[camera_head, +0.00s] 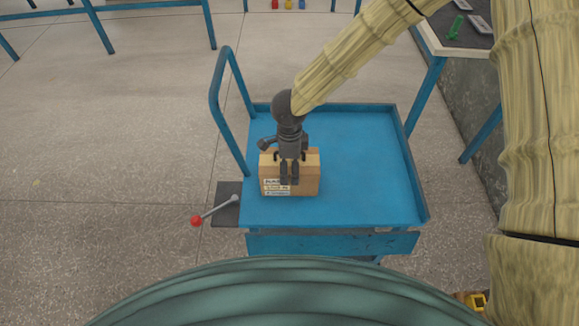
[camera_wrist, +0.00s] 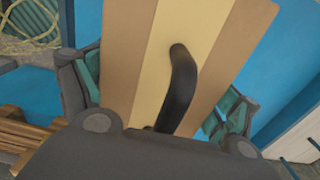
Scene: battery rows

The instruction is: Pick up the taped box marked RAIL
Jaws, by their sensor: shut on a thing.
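A brown cardboard box (camera_head: 307,183) with a tape strip on top and a white printed label on its front sits on the blue cart, toward its left front. The label is too small to read surely. My gripper (camera_head: 289,172) is above and in front of the box, with its fingers over the box's top and front. In the wrist view the box (camera_wrist: 118,65) lies between the two fingers of my gripper (camera_wrist: 158,105), with a pale tape band and a black curved handle (camera_wrist: 183,80) on top. The fingers are shut on the box.
The blue cart (camera_head: 375,170) has a raised rim and an upright handle frame (camera_head: 214,98) at left. Its tray is bare to the right of the box. A lever with a red knob (camera_head: 196,221) sticks out at left. A workbench (camera_head: 466,50) stands at right.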

